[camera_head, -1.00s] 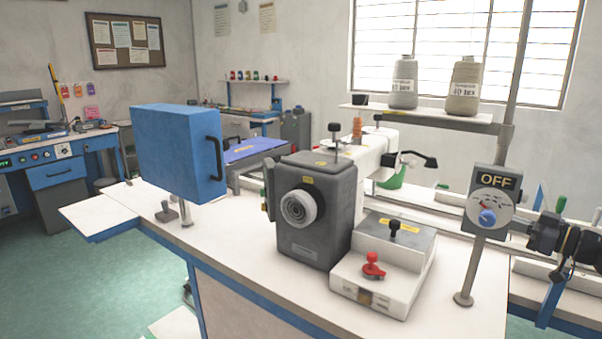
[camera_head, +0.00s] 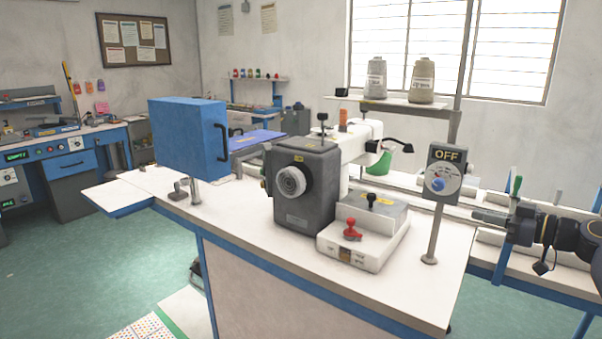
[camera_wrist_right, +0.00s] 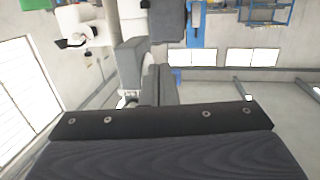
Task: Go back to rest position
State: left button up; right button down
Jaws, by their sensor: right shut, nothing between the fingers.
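My right gripper (camera_head: 490,217) shows at the right edge of the head view, beside the post of the OFF switch box (camera_head: 442,174). Its fingers are closed together, with nothing held. The right wrist view shows the gripper's dark body (camera_wrist_right: 160,122) across the bottom. The sewing machine (camera_head: 305,185), with a dark grey front housing and round dial, stands on the white table (camera_head: 250,235) to the left of the gripper and apart from it. My left gripper is not in the head view.
A blue box (camera_head: 185,138) stands on a post at the table's left. A white block with a red knob (camera_head: 352,230) sits at the table's front right. Two thread cones (camera_head: 421,80) stand on a shelf behind. Green floor (camera_head: 60,265) is clear at left.

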jog(key=s+a+f+n+g+h+p, duration=0.1)
jog(key=s+a+g+h+p, duration=0.2)
jog(key=a, duration=1.1)
jog(key=s+a+n+g+h, duration=0.1)
jog(key=s+a+g, duration=0.35)
jog(key=a, duration=0.95)
jog(key=s+f+m+h+p, duration=0.1)
jog(key=s+f+m, duration=0.2)
jog(key=s, duration=0.6)
jog(key=s+d+f+m+h+p, duration=0.1)
jog(key=s+m, duration=0.4)
jog(key=s, duration=0.5)
jog(key=s+f+m+h+p, duration=0.1)
jog(key=s+f+m, duration=0.3)
jog(key=s, duration=0.5)
jog(key=shift+s+d+f+p, duration=0.35)
jog(key=shift+p, duration=0.45)
